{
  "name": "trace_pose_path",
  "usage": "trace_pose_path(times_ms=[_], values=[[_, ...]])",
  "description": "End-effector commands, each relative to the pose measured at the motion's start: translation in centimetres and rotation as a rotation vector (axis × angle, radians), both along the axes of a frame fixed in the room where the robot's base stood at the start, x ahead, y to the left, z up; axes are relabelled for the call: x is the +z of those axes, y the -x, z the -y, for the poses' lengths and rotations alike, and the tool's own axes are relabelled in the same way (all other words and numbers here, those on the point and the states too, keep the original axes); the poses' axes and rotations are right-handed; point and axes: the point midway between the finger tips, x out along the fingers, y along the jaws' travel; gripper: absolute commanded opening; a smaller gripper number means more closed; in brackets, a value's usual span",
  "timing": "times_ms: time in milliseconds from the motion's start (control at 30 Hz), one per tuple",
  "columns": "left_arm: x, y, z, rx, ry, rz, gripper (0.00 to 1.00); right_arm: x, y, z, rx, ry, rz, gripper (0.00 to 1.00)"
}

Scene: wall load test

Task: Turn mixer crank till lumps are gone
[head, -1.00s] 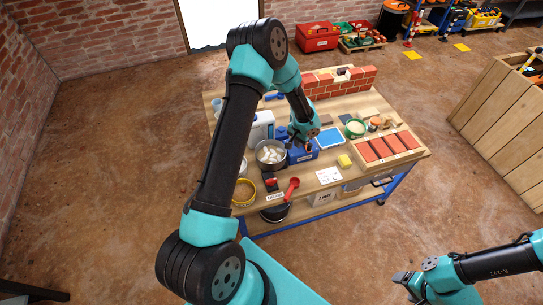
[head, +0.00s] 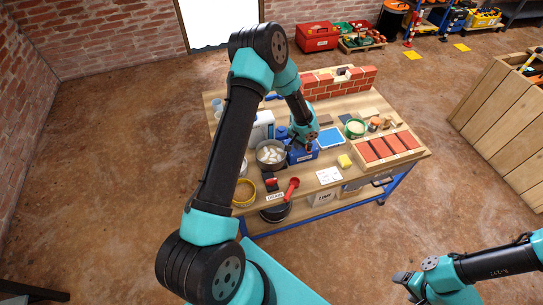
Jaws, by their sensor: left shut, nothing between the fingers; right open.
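The mixer is a blue box (head: 301,156) with a steel bowl (head: 270,143) at its left, on the wooden workbench. Several pale lumps (head: 269,154) lie in the bowl. The crank is too small and too covered to make out clearly. My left gripper (head: 309,147) points down at the blue box, with its fingers shut and nothing seen between them. Whether it touches the crank I cannot tell. My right gripper (head: 402,284) is open and empty, low at the right, off the bench and over the floor.
A red scoop (head: 291,186), a yellow ring-shaped sieve (head: 244,193) and a yellow sponge (head: 345,161) lie near the bench's front. A wooden tray (head: 404,154) of red bricks stands at the right. A low brick wall (head: 340,86) stands at the back.

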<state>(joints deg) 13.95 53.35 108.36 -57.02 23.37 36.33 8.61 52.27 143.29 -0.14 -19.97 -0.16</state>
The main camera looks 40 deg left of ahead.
Motion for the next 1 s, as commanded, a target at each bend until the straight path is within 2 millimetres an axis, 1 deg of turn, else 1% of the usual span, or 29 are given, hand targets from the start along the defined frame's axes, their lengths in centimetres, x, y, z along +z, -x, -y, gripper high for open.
trace_pose_path(times_ms=[467, 1000], values=[[-0.8, 0.03, -0.01, 0.0, 0.0, -0.001, 0.0, 0.0, 0.0, 0.0, 0.0, 0.0, 0.0, 0.69], [-0.14, -0.02, -0.02, 0.0, -0.001, 0.0, 0.0, 0.0, 0.0, 0.0, 0.0, 0.0, 0.0, 0.69]])
